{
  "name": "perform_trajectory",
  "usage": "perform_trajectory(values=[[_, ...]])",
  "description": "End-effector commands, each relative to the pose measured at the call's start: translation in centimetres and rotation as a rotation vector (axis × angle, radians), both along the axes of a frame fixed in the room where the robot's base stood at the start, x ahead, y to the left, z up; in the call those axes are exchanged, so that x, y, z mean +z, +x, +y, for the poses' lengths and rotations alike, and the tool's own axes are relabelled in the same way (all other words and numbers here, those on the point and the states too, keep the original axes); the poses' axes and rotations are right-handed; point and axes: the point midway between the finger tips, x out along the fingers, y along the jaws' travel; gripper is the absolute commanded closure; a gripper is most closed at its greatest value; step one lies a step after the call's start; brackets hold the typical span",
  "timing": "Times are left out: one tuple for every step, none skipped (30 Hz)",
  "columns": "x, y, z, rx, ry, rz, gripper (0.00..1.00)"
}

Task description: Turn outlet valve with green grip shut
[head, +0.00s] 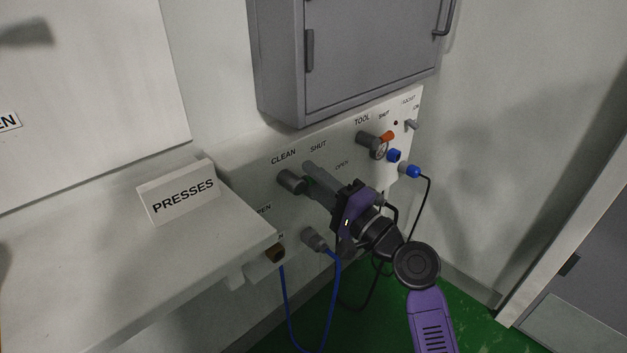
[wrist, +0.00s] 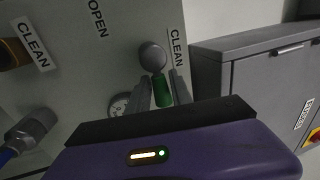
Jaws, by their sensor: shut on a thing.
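The outlet valve has a round grey hub (wrist: 152,56) and a green grip (wrist: 163,90), both clear in the wrist view. The grip points down there, toward my gripper. My gripper (wrist: 161,97) is shut on the green grip, with one grey finger on each side. In the head view the valve's hub (head: 291,182) stands out from the panel under the CLEAN label. My gripper (head: 316,178) is just right of it, below the SHUT label and left of the OPEN label. The grip is hidden behind my fingers there.
To the right on the panel (head: 232,165) is a valve with an orange grip (head: 386,137) under TOOL. A grey cabinet (head: 370,50) hangs above. A grey connector (head: 315,240) with a blue hose is below my gripper. A shelf (head: 110,260) juts out at left.

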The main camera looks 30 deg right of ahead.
Motion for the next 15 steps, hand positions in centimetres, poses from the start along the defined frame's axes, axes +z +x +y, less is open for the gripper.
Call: perform_trajectory(values=[[-0.02,-0.01,0.09,0.002,-0.003,0.0,1.0],[-0.01,-0.01,0.09,0.002,-0.002,0.001,1.0],[-0.01,-0.01,0.09,0.002,-0.002,0.001,1.0],[-0.01,-0.01,0.09,0.002,-0.002,0.001,1.0],[-0.01,0.0,0.1,0.002,-0.002,0.001,1.0],[-0.01,0.0,0.1,0.002,-0.001,0.0,0.7],[0.0,0.0,0.1,0.002,-0.001,0.0,0.64],[0.0,0.0,0.09,0.002,-0.001,0.0,0.58],[0.0,0.0,0.09,0.002,0.0,0.0,0.52],[0.0,0.0,0.09,0.002,0.0,0.0,0.52],[0.01,0.0,0.08,0.002,0.0,0.0,0.52],[0.01,0.0,0.07,0.001,0.0,0.0,0.52],[0.01,0.0,0.06,0.001,0.0,0.0,0.52],[0.01,0.0,0.06,0.001,0.0,0.0,0.52],[0.01,0.0,0.05,0.001,0.001,0.0,0.52]])
